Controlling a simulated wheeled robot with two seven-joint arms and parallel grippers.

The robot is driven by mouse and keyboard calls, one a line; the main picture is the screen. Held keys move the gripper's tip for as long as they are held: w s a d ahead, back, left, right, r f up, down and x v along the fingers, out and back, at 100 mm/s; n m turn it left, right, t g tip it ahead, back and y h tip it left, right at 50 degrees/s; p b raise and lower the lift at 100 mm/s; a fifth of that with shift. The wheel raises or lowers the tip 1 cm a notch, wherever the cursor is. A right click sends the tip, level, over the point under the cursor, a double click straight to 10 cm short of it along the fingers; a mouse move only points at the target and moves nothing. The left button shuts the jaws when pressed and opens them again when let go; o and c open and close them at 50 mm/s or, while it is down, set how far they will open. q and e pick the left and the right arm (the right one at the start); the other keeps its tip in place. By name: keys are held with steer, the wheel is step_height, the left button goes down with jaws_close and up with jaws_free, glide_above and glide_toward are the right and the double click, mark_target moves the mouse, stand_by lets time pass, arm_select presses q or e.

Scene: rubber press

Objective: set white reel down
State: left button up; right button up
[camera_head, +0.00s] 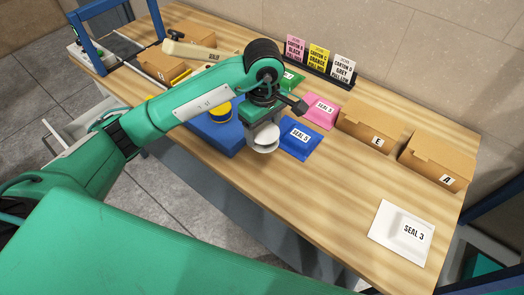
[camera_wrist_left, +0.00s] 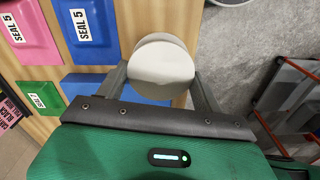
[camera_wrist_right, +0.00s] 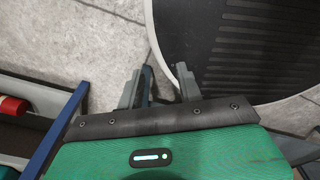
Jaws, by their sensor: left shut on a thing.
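The white reel (camera_head: 264,142) hangs upright from my left gripper (camera_head: 263,128), over the table near the front edge. It also shows in the left wrist view (camera_wrist_left: 160,66) between the two fingers of my left gripper (camera_wrist_left: 162,84), which is shut on it. The reel appears in front of the blue SEAL 5 tray (camera_head: 300,138) and right of the blue block (camera_head: 214,134). Whether its lower side touches the table cannot be told. My right gripper (camera_wrist_right: 164,84) shows only in the right wrist view, with a gap between its fingers and nothing in it.
A yellow reel (camera_head: 220,111) sits on the blue block. Pink tray (camera_head: 319,110), cartons E (camera_head: 370,125) and A (camera_head: 437,160), and white SEAL 3 tray (camera_head: 401,233) stand to the right. Bare wood (camera_head: 330,190) lies between. Sign cards (camera_head: 319,59) stand behind.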

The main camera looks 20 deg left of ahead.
arm_select(q)
step_height(320, 180, down, 10)
steer(key=p, duration=0.3)
steer(key=shift+w, duration=0.1)
step_height(320, 180, down, 4)
steer(key=shift+f+p, duration=0.1)
steer(key=shift+p, duration=0.45)
arm_select(e)
steer(key=r, duration=0.1)
steer(key=w+r, duration=0.1)
steer(key=r, duration=0.1)
steer(key=d+r, duration=0.1)
steer(key=shift+w+r, duration=0.25)
steer(key=shift+a+f, duration=0.1)
arm_select(q)
steer(key=o, duration=0.6)
steer(key=shift+f, duration=0.15)
steer(key=o, duration=0.5)
arm_select(e)
steer(key=shift+a, duration=0.2)
